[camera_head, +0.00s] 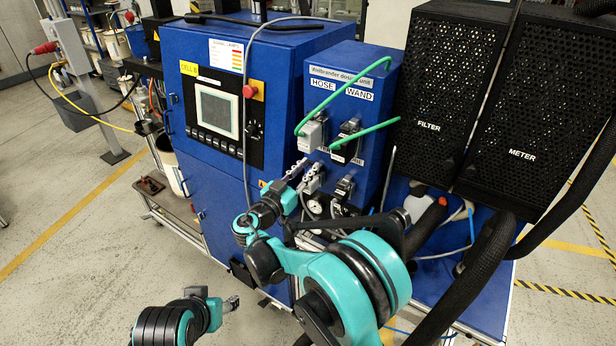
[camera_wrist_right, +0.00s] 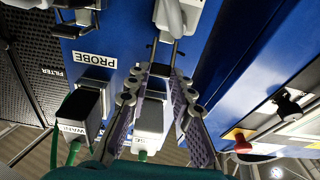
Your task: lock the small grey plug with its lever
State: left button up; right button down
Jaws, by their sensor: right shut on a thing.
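The small grey plug (camera_wrist_right: 180,14) shows at the top edge of the right wrist view, partly cut off. Its thin metal lever (camera_wrist_right: 155,43) reaches from it to my right fingertips. My right gripper (camera_wrist_right: 162,72) is shut on the lever. In the head view the right gripper (camera_head: 309,172) is at the lower left socket on the blue unit's front, and it hides most of the small plug and lever. I cannot tell the lever's exact angle. My left gripper (camera_head: 231,303) is low at the front, apart from the unit; its opening is unclear.
A larger grey plug (camera_head: 311,134) with a green cable sits under HOSE. A black plug (camera_head: 347,141) with a green cable sits under WAND. The PROBE socket (camera_head: 345,187) is right of my right gripper. Black perforated boxes (camera_head: 447,90) stand at the right.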

aim_at(303, 144)
jog(key=shift+s+a+f+t+h+b, duration=0.15)
jog(key=shift+f+t+h+b, duration=0.35)
jog(key=shift+b, duration=0.65)
jog(key=shift+r, duration=0.15)
jog(key=c, duration=1.3)
grip_release()
notch_tip(303, 144, up, 10)
jog(key=shift+f, duration=0.1)
